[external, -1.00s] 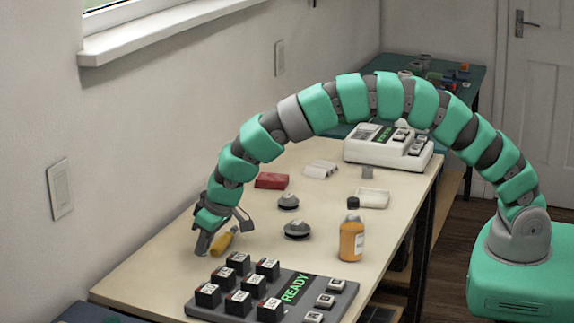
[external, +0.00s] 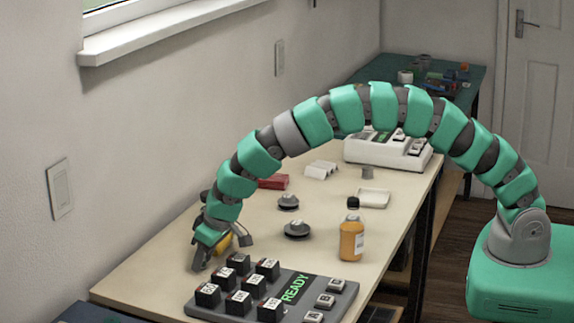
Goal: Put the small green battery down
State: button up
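My gripper (external: 220,252) is low over the near left part of the table, just behind the black-block board. Its two fingers look spread apart, with no green battery visible between them. A yellow-orange handle (external: 223,245) shows partly between and behind the fingers; I cannot tell if they touch it. I cannot make out the small green battery anywhere; it may be hidden by my gripper or too small to see.
A grey board (external: 343,302) with a READY display and several black blocks lies in front. An orange bottle (external: 351,240), two grey round parts, a white tray (external: 374,197), a red box (external: 273,182) and a white device (external: 360,152) stand on the table.

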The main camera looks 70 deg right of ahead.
jog(key=shift+r, duration=0.15)
jog(key=v, duration=1.1)
jog(key=shift+s+r+p, duration=0.25)
jog(key=shift+r+p, duration=0.1)
jog(key=shift+p, duration=0.1)
jog(key=shift+r, duration=0.1)
jog(key=s+d+r+t, duration=0.15)
jog(key=d+r, duration=0.35)
jog(key=r, duration=0.6)
jog(key=s+d+r+t+y, duration=0.15)
jog(key=d+r, duration=0.25)
jog(key=r, duration=0.6)
jog(key=d+r+t+h, duration=0.1)
jog(key=d+r+t, duration=0.3)
jog(key=r, duration=0.7)
jog(key=s+d+r+t, duration=0.2)
jog(key=s+d+r, duration=0.3)
jog(key=s+r, duration=0.4)
jog(key=s+d+r+t, duration=0.2)
jog(key=s+d+r, duration=0.4)
jog(key=r, duration=0.8)
jog(key=v, duration=0.3)
jog(key=shift+s+f, duration=0.25)
jog(key=shift+f, duration=0.05)
